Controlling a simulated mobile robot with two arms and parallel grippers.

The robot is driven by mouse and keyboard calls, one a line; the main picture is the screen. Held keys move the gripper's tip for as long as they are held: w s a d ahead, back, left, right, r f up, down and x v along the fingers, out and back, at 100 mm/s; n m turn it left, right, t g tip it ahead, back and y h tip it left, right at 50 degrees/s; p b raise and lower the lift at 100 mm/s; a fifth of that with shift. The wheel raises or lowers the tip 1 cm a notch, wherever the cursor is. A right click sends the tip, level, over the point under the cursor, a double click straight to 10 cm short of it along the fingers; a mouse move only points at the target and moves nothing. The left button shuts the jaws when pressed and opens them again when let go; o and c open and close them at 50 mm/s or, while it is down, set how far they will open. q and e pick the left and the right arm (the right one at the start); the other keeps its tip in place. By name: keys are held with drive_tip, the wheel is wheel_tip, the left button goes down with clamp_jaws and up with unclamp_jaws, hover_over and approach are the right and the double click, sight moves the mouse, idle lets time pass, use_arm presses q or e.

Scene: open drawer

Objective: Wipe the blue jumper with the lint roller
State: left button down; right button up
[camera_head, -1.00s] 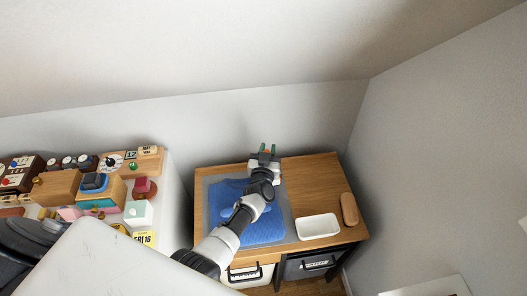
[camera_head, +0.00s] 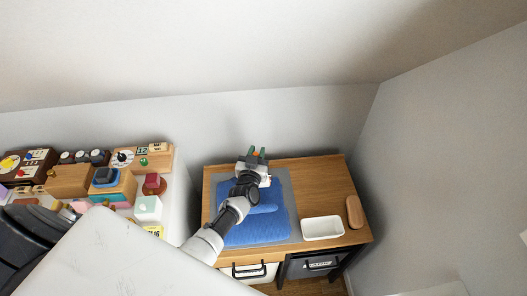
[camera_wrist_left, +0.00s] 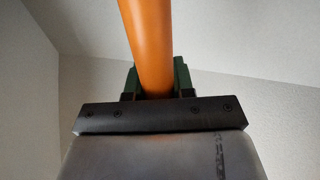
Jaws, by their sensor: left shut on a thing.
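The blue jumper (camera_head: 270,228) lies folded flat on a grey mat (camera_head: 284,188) on a wooden desk (camera_head: 318,180). My left gripper (camera_head: 256,153) is above the back of the mat, with its arm crossing over the jumper and hiding part of it. In the left wrist view it is shut on an orange rod-like handle (camera_wrist_left: 148,42), which looks like the lint roller's. The roller head is not visible. My right gripper is in neither view.
A white tray (camera_head: 322,228) and a brown oblong object (camera_head: 354,211) are on the desk's right side. A white cabinet with several toy-like boxes and dials (camera_head: 110,185) stands left. Walls close in behind and right. The desk's back right is clear.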

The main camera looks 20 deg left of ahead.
use_arm(q)
drive_tip(key=s+a, duration=0.3)
drive_tip(key=a, duration=0.2)
drive_tip(key=shift+s+a+p, duration=0.25)
drive_tip(key=shift+p, duration=0.2)
idle(0.3)
wheel_tip(320, 180, up, 6)
drive_tip(key=p, duration=0.5)
drive_tip(key=shift+p, duration=0.35)
wheel_tip(320, 180, up, 3)
drive_tip(key=p, duration=0.3)
drive_tip(key=shift+w, duration=0.1)
idle(0.4)
